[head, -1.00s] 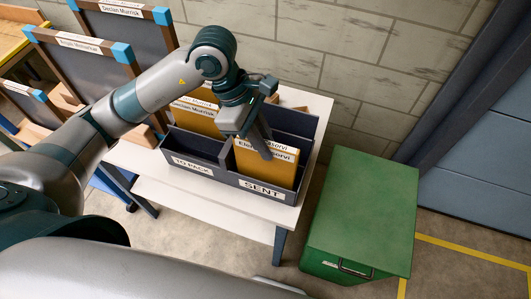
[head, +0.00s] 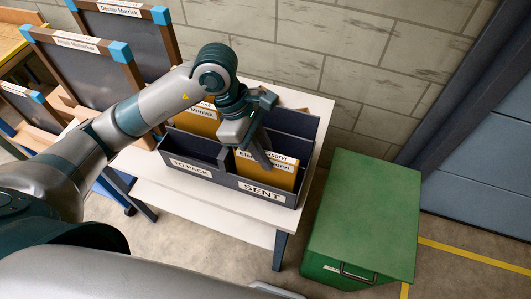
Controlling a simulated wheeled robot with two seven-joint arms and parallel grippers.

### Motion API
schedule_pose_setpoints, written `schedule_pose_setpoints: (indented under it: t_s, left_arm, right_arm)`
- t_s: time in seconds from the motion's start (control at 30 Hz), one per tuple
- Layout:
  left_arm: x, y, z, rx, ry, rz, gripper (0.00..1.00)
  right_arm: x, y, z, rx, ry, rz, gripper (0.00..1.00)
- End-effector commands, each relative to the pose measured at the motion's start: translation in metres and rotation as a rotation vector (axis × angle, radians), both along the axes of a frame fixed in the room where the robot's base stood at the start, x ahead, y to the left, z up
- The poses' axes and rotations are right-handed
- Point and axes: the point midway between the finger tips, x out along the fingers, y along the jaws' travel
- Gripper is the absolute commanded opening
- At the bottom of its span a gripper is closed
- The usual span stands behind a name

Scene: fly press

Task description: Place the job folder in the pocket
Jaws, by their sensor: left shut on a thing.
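The dark organiser (head: 219,181) stands on a white table, with its front pockets labelled TO PACK and SENT. A yellow job folder (head: 268,178) with a white name strip, partly readable as "Sorvi", stands in the front right pocket, the one labelled SENT. A second name strip shows just behind it. My left gripper (head: 262,158) is above that pocket, pointing down, shut on the folder's upper part. The fingers hide part of the name strips. The folder's lower end is hidden by the pocket front. My right gripper is not in view.
Yellow folders (head: 191,124) labelled "Murrisk" stand in the back left pocket. The front left pocket looks empty. A green cabinet (head: 365,210) stands right of the white table (head: 200,212). Framed dark boards (head: 85,72) with name labels stand at the left. A block wall is behind.

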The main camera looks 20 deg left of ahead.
Motion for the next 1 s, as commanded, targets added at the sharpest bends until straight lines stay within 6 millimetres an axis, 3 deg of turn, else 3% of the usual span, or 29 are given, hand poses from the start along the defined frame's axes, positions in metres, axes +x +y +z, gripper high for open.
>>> schedule_pose_setpoints:
  t_s: [0.03,0.07,0.13,0.67,1.0]
  left_arm:
    - [0.000,0.000,-0.002,0.000,-0.001,-0.001,0.00]
    - [0.000,0.000,-0.001,0.000,0.000,0.000,0.18]
    - [0.000,0.000,-0.001,0.000,0.000,0.000,0.32]
    - [0.001,0.001,0.003,0.000,-0.002,0.001,0.32]
    - [0.002,0.019,0.042,0.001,-0.006,0.000,0.32]
  right_arm:
    - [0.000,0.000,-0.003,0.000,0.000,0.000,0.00]
    - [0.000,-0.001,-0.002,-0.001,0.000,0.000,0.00]
    - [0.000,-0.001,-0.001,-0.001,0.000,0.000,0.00]
    - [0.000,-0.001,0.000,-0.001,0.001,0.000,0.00]
    - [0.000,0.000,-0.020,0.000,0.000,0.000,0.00]
